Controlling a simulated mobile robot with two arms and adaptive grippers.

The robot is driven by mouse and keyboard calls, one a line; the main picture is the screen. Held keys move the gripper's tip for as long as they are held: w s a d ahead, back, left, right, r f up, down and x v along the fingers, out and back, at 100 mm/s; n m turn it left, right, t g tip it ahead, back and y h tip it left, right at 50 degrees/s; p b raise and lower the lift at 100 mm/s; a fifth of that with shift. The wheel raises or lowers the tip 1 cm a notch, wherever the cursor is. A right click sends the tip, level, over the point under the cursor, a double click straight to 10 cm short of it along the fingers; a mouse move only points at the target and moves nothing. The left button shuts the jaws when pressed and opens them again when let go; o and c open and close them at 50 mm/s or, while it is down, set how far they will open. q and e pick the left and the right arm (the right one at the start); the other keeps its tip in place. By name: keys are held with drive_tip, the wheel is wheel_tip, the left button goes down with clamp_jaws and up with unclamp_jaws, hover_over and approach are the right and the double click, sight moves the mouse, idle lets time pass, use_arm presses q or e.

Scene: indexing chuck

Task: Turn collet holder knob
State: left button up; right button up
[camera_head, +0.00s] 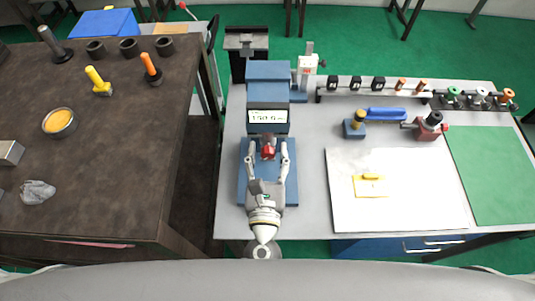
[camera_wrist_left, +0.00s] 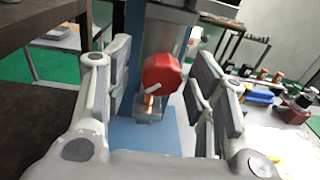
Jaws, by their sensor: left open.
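A red, many-sided knob (camera_head: 268,151) sits at the front of a blue bench instrument (camera_head: 268,77) with a lit display. In the left wrist view the same red knob (camera_wrist_left: 162,73) faces me, with a pale lever and a small lit orange-brown part below it. My left gripper (camera_head: 267,158) is open over the blue base. Its fingers stand on either side of the knob, with visible gaps, and in the left wrist view the knob shows between the fingers and beyond them. My right gripper is not in view.
A blue base plate (camera_head: 245,194) lies under the gripper. To the right are a white mat (camera_head: 400,208) with a yellow part (camera_head: 370,188), a red-and-grey fixture (camera_head: 430,127) and a blue-handled tool (camera_head: 386,114). A dark table (camera_head: 110,170) stands left.

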use_arm(q)
drive_tip(key=s, duration=1.2)
drive_tip(key=shift+a, duration=0.25)
